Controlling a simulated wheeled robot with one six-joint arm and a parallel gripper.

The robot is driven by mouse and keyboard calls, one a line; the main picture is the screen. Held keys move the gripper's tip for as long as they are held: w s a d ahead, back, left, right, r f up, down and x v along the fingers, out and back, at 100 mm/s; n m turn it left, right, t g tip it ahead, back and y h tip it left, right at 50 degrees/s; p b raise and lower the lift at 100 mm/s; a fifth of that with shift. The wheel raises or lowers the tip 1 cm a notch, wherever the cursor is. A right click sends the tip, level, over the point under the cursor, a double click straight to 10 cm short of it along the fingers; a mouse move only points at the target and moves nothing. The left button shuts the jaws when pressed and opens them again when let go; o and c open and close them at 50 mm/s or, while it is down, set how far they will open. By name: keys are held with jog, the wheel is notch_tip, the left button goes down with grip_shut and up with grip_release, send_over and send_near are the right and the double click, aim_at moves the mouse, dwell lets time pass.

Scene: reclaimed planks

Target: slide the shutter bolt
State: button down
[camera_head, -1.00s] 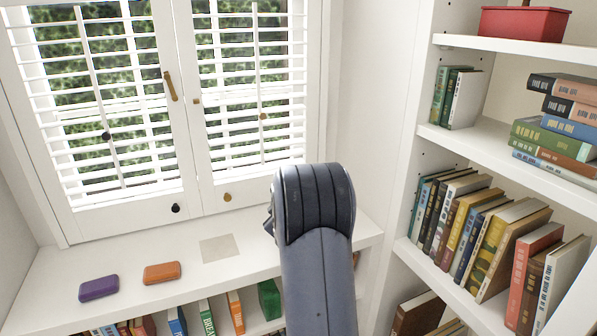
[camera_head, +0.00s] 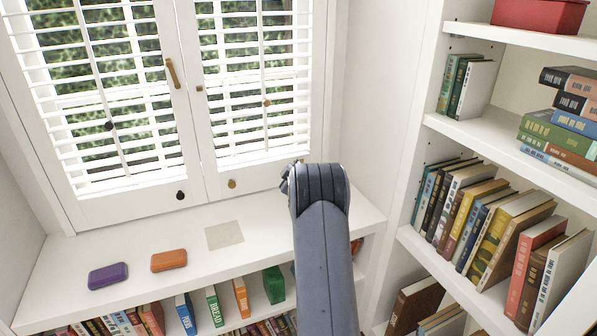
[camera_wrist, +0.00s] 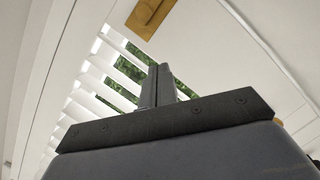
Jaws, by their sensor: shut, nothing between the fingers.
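The brass shutter bolt (camera_head: 172,73) sits tilted on the inner edge of the left shutter (camera_head: 185,130). A small brass catch (camera_head: 199,88) is on the right shutter (camera_head: 217,150), a little lower and apart from the bolt. In the wrist view a brass piece (camera_wrist: 152,17) shows at the top, beyond my fingers; I cannot tell which fitting it is. My gripper (camera_wrist: 159,84) is shut and empty, its fingers together, apart from that piece. In the head view my arm's end hides most of the gripper, at the lower right of the shutters.
A white sill (camera_head: 120,242) below the shutters holds a purple case (camera_head: 108,275), an orange case (camera_head: 169,260) and a flat beige square (camera_head: 224,235). A black knob (camera_head: 180,195) and a brass knob (camera_head: 231,183) are low on the shutters. Bookshelves (camera_head: 480,130) stand close on the right.

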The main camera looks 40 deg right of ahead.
jog(key=shift+x, duration=1)
jog(key=d+f, duration=0.1)
jog(key=s+d+f, duration=0.1)
jog(key=d, duration=0.1)
jog(key=shift+f, duration=0.15)
notch_tip(320, 180, down, 3)
jog(key=b, duration=0.3)
